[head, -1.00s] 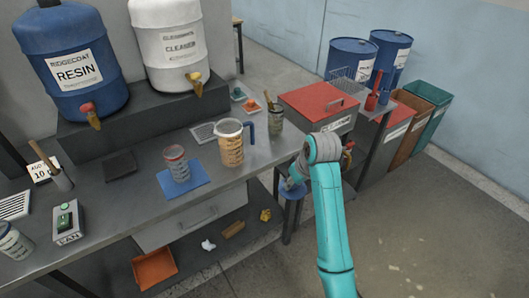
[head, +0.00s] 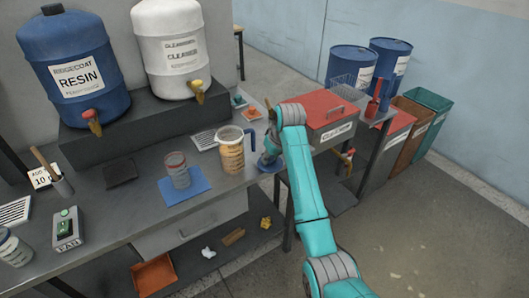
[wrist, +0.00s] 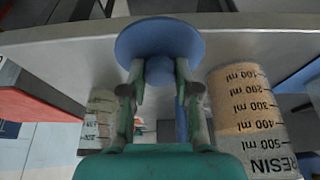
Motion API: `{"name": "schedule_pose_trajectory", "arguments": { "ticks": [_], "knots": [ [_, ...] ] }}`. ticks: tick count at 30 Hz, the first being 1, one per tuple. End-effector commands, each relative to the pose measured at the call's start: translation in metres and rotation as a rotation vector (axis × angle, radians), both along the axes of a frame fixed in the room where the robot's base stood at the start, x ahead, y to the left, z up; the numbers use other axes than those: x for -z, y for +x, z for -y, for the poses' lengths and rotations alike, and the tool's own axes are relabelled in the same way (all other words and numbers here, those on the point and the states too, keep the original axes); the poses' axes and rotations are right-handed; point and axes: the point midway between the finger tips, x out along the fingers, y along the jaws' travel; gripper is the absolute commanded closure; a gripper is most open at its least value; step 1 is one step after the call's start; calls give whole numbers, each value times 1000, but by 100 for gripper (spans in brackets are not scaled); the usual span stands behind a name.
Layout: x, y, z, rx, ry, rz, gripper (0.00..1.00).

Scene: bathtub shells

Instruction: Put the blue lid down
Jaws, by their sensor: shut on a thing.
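My gripper (head: 267,152) is shut on the blue lid (head: 270,168) near the bench's right end, just right of the measuring jug (head: 231,156). In the wrist view, the fingers (wrist: 160,76) grip the round knob of the lid (wrist: 160,33), whose flat disc lies beyond the fingertips. The lid is close to the grey bench (head: 215,196); I cannot tell whether it touches the top. The jug holds amber resin and has a blue handle; a marked resin container also shows close on the right in the wrist view (wrist: 245,100).
A marked cup (head: 177,170) stands on a blue mat (head: 196,186) left of the jug. A red-topped bin (head: 312,110) stands right of the bench. Resin (head: 75,75) and cleaner (head: 168,45) drums stand behind. My arm hides part of the bench's right end.

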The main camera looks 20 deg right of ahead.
Motion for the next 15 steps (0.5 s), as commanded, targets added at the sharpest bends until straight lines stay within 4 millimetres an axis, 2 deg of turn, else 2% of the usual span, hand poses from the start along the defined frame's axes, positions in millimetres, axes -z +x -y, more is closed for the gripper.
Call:
{"name": "schedule_pose_trajectory", "arguments": {
  "ticks": [9,15],
  "knots": [
    [-1,34,-10,0,0,-1,96],
    [6,37,-11,0,0,0,96]
  ]
}}
